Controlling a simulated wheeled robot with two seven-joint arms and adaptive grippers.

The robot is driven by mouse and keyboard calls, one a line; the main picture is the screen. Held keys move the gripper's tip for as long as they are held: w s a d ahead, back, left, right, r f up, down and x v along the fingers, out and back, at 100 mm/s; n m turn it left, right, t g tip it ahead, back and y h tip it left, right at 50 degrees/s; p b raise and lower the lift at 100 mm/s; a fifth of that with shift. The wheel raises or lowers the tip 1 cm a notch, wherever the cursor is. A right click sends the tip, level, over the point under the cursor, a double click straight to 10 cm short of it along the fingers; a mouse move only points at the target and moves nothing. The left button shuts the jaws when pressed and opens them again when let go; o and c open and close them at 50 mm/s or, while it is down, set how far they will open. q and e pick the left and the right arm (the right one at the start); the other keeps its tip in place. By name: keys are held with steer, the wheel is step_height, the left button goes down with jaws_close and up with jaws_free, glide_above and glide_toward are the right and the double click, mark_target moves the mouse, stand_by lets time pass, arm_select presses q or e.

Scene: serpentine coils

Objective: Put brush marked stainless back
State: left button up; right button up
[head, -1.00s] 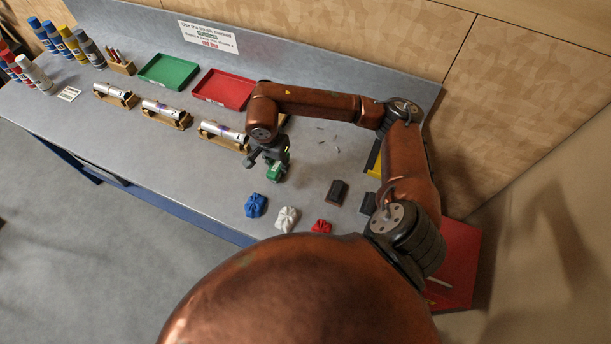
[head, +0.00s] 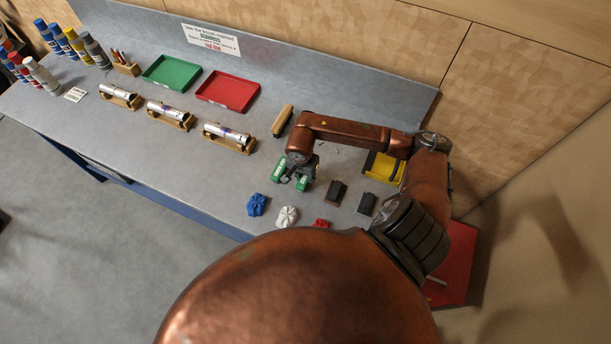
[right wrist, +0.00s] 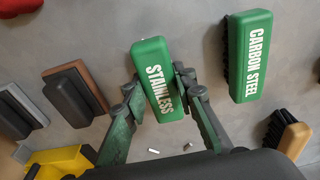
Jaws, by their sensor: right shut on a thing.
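The green brush marked STAINLESS (right wrist: 158,78) is between the fingers of my right gripper (right wrist: 158,100), which is shut on it. In the head view the right gripper (head: 303,176) is low over the right part of the bench, with the held green brush (head: 303,184) beneath it. I cannot tell whether the brush touches the bench. A green brush marked CARBON STEEL (right wrist: 250,55) lies apart from it, to the right in the wrist view and to the left in the head view (head: 279,172). My left gripper is not in view.
A wooden-handled brush (head: 283,120) lies behind the gripper. Dark blocks (head: 336,192) and a yellow tray (head: 384,167) are to the right. Blue (head: 257,205), white (head: 287,216) and red crumpled cloths line the front. Tubes on wooden stands (head: 229,137) and a red tray (head: 228,91) are left.

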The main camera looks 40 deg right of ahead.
mark_target(303, 180)
steer(key=shift+f+b, duration=0.2)
steer(key=shift+b, duration=0.1)
steer(key=o, duration=1.1)
steer(key=shift+r, duration=0.1)
steer(key=shift+r, duration=0.35)
step_height(303, 180, up, 12)
steer(key=a+b, duration=0.1)
steer(key=b, duration=0.1)
steer(key=shift+s+a+f, duration=0.2)
steer(key=shift+s+f, duration=0.05)
steer(key=shift+s, duration=0.1)
